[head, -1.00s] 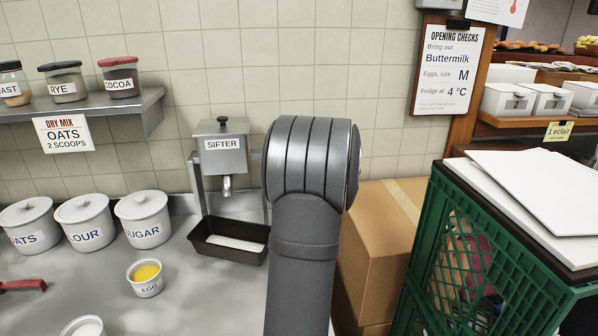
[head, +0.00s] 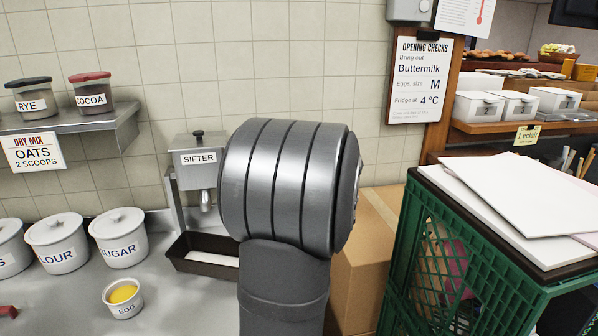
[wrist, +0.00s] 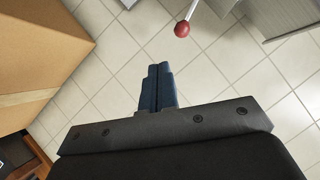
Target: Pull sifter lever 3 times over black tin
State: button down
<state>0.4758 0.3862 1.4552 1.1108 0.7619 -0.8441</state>
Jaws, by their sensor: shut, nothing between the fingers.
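The grey sifter (head: 198,172), labelled SIFTER, stands against the tiled wall in the head view. The black tin (head: 188,268) sits under its spout with white powder in it. My arm covers the sifter's right side and part of the tin. In the wrist view the lever shows as a thin rod with a red ball (wrist: 182,29) at its end. My gripper (wrist: 158,68) is shut and empty, its blue fingers pointing up the picture, below and left of the ball and apart from it. In the head view my gripper is hidden behind my arm.
A cardboard box (head: 370,262) stands right of my arm and also fills the wrist view's left side (wrist: 40,60). A green crate (head: 408,262) with white boards is further right. Canisters and an egg cup (head: 122,298) stand left on the counter. A shelf (head: 75,122) hangs above.

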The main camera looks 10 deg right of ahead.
dwell(0.4)
jog(key=a+r+n+h, duration=0.4)
jog(key=a+r, duration=0.4)
jog(key=a, duration=0.2)
jog(key=shift+h, duration=0.6)
jog(key=shift+a, duration=0.1)
jog(key=w+d+f, duration=0.2)
jog(key=w+f, duration=0.7)
jog(key=shift+f, duration=0.15)
